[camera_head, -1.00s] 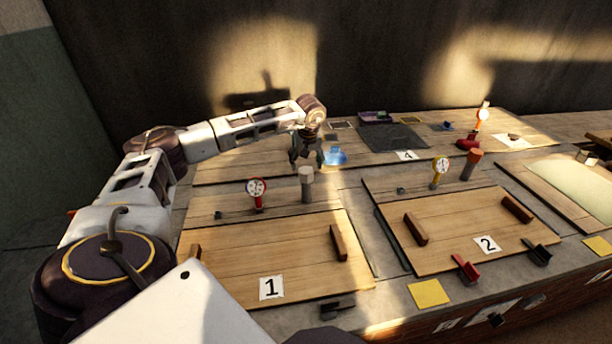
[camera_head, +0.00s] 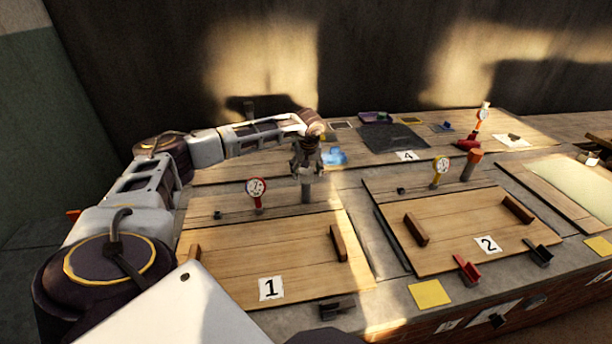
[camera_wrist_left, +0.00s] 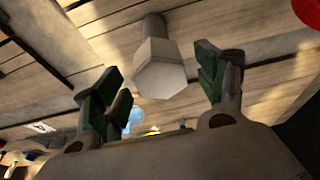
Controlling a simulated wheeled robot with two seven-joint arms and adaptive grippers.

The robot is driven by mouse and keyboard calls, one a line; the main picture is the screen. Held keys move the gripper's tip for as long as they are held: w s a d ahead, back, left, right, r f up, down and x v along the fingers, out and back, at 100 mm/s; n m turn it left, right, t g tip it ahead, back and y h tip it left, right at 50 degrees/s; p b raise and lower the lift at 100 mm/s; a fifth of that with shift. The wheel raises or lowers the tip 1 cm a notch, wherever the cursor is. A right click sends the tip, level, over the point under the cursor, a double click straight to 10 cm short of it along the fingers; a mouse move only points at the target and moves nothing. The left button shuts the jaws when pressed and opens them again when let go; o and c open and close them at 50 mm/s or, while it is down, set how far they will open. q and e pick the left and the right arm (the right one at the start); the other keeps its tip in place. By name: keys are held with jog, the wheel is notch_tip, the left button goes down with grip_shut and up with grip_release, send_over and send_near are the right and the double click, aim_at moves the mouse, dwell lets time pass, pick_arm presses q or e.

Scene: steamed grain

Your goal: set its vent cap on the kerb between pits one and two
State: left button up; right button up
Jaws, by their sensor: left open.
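The vent cap of pit one is a pale hexagonal cap (camera_wrist_left: 159,72) on a grey round pipe (camera_head: 307,191) at the back of the pit one lid (camera_head: 240,240). My left gripper (camera_head: 307,172) is open, right over the pipe's top, and hides the cap in the head view. In the left wrist view the cap lies between the open green-padded fingers (camera_wrist_left: 163,75), apart from both. The grey kerb (camera_head: 374,240) between lid one and the pit two lid (camera_head: 455,225) shows bare. My right gripper is out of view.
A red gauge (camera_head: 257,190) stands left of the pipe. A yellow gauge (camera_head: 440,170) and an orange-capped pipe (camera_head: 471,165) stand behind lid two. A blue translucent item (camera_head: 335,156) lies behind my gripper. Wooden handles rise from both lids.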

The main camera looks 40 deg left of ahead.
aim_at(306, 170)
pick_arm(q)
jog(key=shift+x, duration=0.8)
jog(key=shift+f, duration=0.2)
jog(key=c, duration=1)
jog(key=shift+c, duration=0.2)
jog(key=shift+r, duration=0.8)
notch_tip(306, 170, up, 7)
jog(key=shift+f+p, duration=0.1)
jog(key=shift+p, duration=0.25)
jog(key=shift+r, duration=0.9)
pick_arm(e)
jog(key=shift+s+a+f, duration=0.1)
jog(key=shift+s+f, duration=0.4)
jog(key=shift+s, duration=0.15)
